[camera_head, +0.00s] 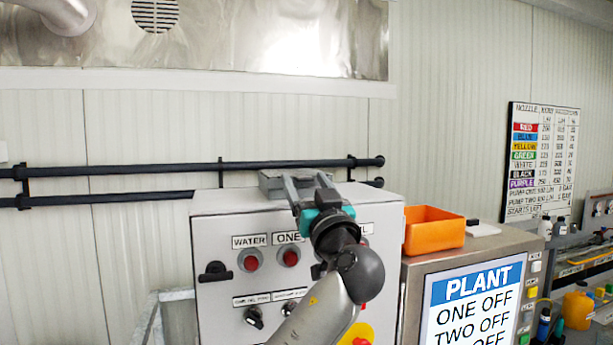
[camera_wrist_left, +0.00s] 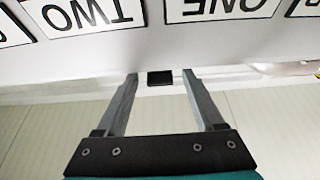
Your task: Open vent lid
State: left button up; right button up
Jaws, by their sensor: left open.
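In the left wrist view the open fingers (camera_wrist_left: 160,74) point at the cabinet's edge, with a small black block (camera_wrist_left: 160,78) showing between the fingertips. I cannot tell whether the fingers touch it. My right gripper is not in view.
The cabinet front has red lamps (camera_head: 289,257), black knobs (camera_head: 254,317) and labels. An orange bin (camera_head: 433,230) stands on the neighbouring cabinet to the right, above the PLANT screen (camera_head: 474,305). Black pipes (camera_head: 120,169) run along the wall behind.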

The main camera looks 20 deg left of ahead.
pick_arm(q)
grip_shut()
dwell(0.7)
dwell(0.8)
